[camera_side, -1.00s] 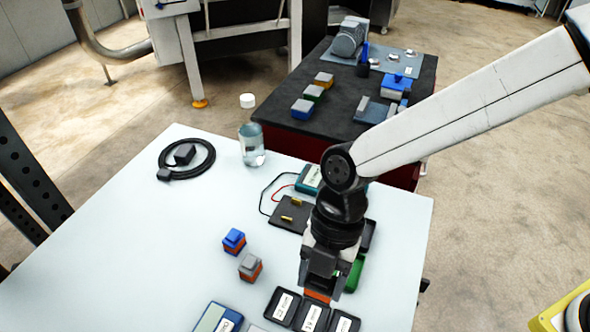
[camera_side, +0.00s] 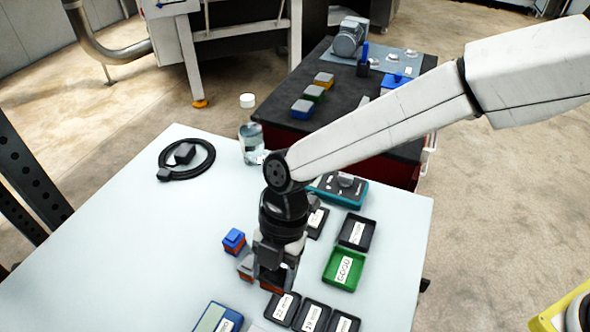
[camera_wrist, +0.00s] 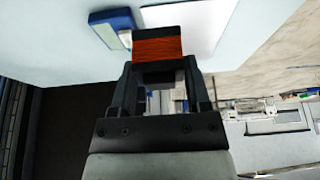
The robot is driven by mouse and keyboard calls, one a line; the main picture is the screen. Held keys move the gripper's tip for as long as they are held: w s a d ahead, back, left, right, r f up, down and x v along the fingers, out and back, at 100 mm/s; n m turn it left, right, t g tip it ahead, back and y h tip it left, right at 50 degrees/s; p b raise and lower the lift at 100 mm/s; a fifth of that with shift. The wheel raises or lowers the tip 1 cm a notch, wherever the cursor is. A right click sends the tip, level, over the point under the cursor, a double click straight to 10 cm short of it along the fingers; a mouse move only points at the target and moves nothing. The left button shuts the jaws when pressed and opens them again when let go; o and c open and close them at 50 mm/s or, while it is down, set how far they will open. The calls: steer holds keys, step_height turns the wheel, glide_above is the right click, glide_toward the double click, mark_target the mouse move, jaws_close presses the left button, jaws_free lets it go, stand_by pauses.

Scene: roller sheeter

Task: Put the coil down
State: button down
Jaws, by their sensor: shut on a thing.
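My gripper (camera_side: 272,281) is shut on a coil with orange-red winding. In the wrist view the coil (camera_wrist: 157,48) shows between the fingertips (camera_wrist: 160,75), with a dark end piece above the winding. In the side view it is mostly hidden by the fingers, low over the white table, just behind and left of the black labelled trays. I cannot tell whether it touches the table. A grey-topped coil (camera_side: 245,265) stands close to the left of my gripper, partly covered. A blue-topped coil (camera_side: 234,241) stands upright behind it.
Black labelled trays (camera_side: 312,315) line the front. A green tray (camera_side: 344,269) marked GOOD and a black tray (camera_side: 356,232) lie to the right. A teal meter (camera_side: 340,190), bottle (camera_side: 251,145) and coiled cable (camera_side: 187,159) stand farther back. The table's left side (camera_side: 130,240) is clear.

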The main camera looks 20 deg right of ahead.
steer(key=shift+w+a+f, duration=0.7)
steer(key=shift+w+f, duration=0.05)
steer(key=shift+f, duration=0.25)
steer(key=shift+w+a+f, duration=0.7)
steer(key=shift+f, duration=0.3)
steer(key=shift+w+a+f, duration=0.7)
steer(key=shift+w+f, duration=0.05)
steer(key=shift+f, duration=0.25)
steer(key=shift+a+f, duration=0.1)
steer(key=shift+f, duration=0.05)
steer(key=shift+w+a+f, duration=0.1)
steer(key=shift+w+f, duration=0.05)
steer(key=shift+f, duration=1.55)
steer(key=shift+f, duration=0.15)
steer(key=shift+c, duration=0.3)
jaws_free()
